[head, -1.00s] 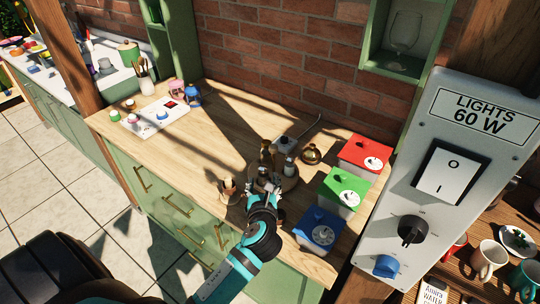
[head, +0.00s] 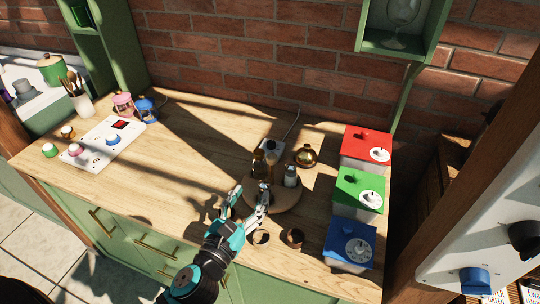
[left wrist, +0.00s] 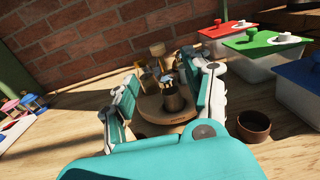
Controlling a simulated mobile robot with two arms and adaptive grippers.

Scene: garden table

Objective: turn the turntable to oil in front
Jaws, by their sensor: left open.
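The turntable (head: 287,200) is a round wooden disc on the counter, right of centre in the head view. It bears a dark amber bottle (head: 258,162) at its back left, a pale-capped shaker (head: 290,177) and other small items partly hidden by my gripper. I cannot tell for sure which one is the oil. My left gripper (head: 250,192) is open at the disc's front left edge, with fingers spread. In the left wrist view the turntable (left wrist: 150,106) shows between the fingers, with a dark metal cup (left wrist: 173,98) on it. Contact is unclear. My right gripper is out of view.
Red (head: 367,143), green (head: 359,187) and blue (head: 350,241) lidded boxes stand to the right. A brass pot (head: 306,155) is behind the turntable. A small brown bowl (head: 294,238) lies near the front edge. The counter's left middle (head: 190,165) is clear.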

